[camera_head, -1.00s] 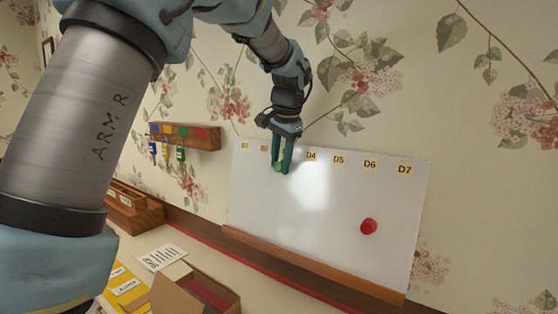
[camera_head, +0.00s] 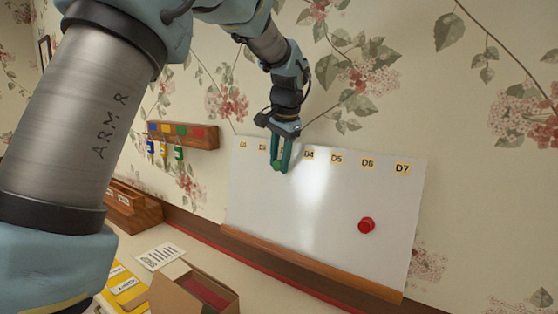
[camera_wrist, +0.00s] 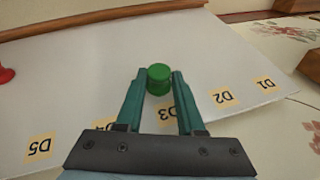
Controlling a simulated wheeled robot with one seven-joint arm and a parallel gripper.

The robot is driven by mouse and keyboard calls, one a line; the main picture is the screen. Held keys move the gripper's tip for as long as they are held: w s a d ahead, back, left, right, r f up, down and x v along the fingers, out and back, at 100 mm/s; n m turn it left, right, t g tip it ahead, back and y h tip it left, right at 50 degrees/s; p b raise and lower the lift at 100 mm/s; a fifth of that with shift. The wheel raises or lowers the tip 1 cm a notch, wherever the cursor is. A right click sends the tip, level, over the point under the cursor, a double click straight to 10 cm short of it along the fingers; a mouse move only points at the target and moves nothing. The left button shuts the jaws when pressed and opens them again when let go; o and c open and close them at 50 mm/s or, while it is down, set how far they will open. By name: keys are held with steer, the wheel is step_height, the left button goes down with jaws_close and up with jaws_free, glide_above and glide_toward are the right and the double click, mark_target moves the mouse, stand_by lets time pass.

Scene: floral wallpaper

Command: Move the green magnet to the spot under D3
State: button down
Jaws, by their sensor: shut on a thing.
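The green magnet (camera_wrist: 159,74) is a small round knob between my fingertips. My gripper (camera_wrist: 159,83) is shut on it at the whiteboard (camera_head: 330,215). In the wrist view, where the labels appear upside down, the D3 label (camera_wrist: 166,112) shows between my fingers, so the magnet is on the board's lower side of D3, roughly in line with it. In the head view my gripper (camera_head: 279,168) reaches down over the top edge of the board and hides D3. Whether the magnet touches the board is hard to tell.
A red magnet (camera_head: 366,225) sits on the lower right of the board, well away from my gripper. A wooden ledge (camera_head: 310,267) runs along the board's bottom. A wooden key rack (camera_head: 183,135) hangs left of it. An open cardboard box (camera_head: 195,292) stands below.

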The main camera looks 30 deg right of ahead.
stand_by(0.3)
jaws_free()
stand_by(0.6)
steer(key=shift+r, duration=0.1)
steer(key=shift+p+v, duration=1.55)
steer(key=shift+v, duration=1.85)
